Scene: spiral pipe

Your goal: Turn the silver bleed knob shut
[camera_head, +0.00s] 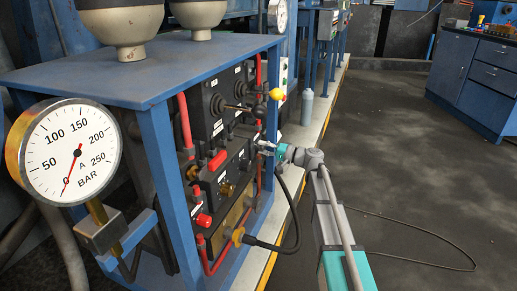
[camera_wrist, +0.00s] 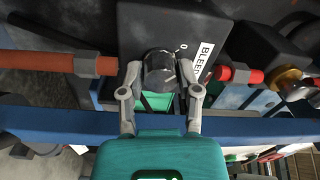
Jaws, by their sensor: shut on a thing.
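The silver bleed knob (camera_wrist: 160,70) sits on a dark block in the wrist view, next to a white label (camera_wrist: 203,60) that reads "BLEE", its end cut off. A small "0" mark shows beside the knob. My gripper (camera_wrist: 160,88) has one finger on each side of the knob and is shut on it. In the head view my gripper (camera_head: 266,147) reaches the right side of the panel rack from the right. The knob is too small and covered to make out there.
A blue frame bar (camera_wrist: 60,120) crosses below the knob in the wrist view. Red pipes lie on both sides. In the head view, a large gauge (camera_head: 70,150) stands at left with its red needle near 0. A black hose (camera_head: 275,245) hangs below my arm. Open floor (camera_head: 400,180) lies right.

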